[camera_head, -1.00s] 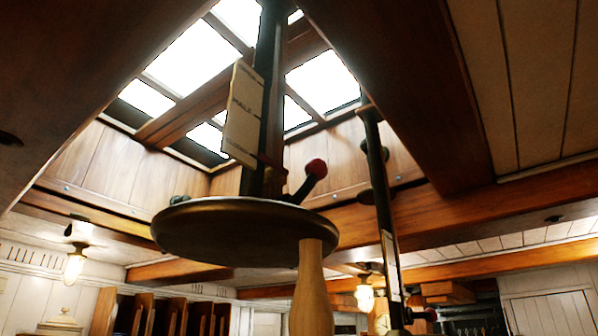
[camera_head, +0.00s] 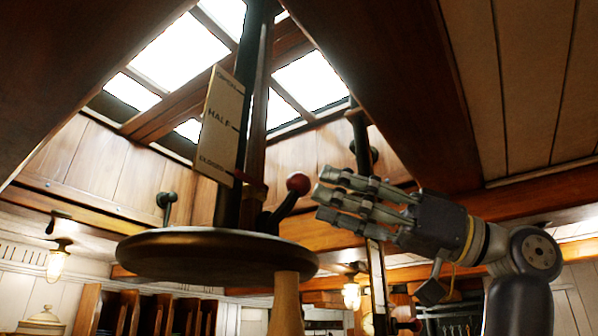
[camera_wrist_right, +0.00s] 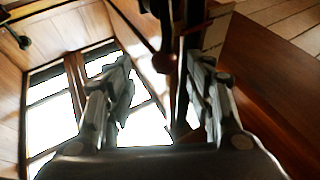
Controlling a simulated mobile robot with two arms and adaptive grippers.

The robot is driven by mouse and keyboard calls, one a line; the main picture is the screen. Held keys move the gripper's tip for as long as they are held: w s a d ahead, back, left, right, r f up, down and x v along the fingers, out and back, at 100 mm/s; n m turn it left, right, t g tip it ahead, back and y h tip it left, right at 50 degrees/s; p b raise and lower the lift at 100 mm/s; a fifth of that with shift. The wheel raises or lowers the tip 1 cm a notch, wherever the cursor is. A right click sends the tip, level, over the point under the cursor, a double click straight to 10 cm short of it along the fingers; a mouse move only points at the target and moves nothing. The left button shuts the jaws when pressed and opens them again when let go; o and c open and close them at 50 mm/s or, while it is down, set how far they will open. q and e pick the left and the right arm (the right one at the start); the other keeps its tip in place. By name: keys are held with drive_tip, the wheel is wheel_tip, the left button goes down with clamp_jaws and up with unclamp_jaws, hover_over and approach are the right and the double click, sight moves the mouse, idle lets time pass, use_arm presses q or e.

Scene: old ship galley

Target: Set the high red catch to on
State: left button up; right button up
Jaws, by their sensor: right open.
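The high red catch is a dark lever with a round red knob (camera_head: 298,183), tilted up to the right beside the dark post above the round disc. My right gripper (camera_head: 318,203) is open, just right of the knob, with its fingers pointing left toward it. A small gap shows between them. In the right wrist view the red knob (camera_wrist_right: 162,62) appears between the two spread fingers (camera_wrist_right: 162,75); whether they touch it cannot be told. My left gripper is not in view.
A card (camera_head: 221,125) with OPEN, HALF and CLOSED hangs on the post. A second post (camera_head: 366,180) stands behind the gripper. Overhead beams and a skylight are above.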

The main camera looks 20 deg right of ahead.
sight(298, 184)
drive_tip(key=x, duration=0.1)
drive_tip(key=p+x, duration=0.1)
drive_tip(key=x, duration=0.1)
drive_tip(key=s+p+x, duration=0.1)
drive_tip(key=x, duration=0.1)
drive_tip(key=shift+w+a+r, duration=0.15)
drive_tip(key=shift+a+r, duration=0.1)
drive_tip(key=shift+a, duration=0.1)
drive_tip(key=shift+w+a, duration=0.1)
drive_tip(key=shift+w, duration=0.15)
drive_tip(key=shift+w+f, duration=0.1)
clamp_jaws()
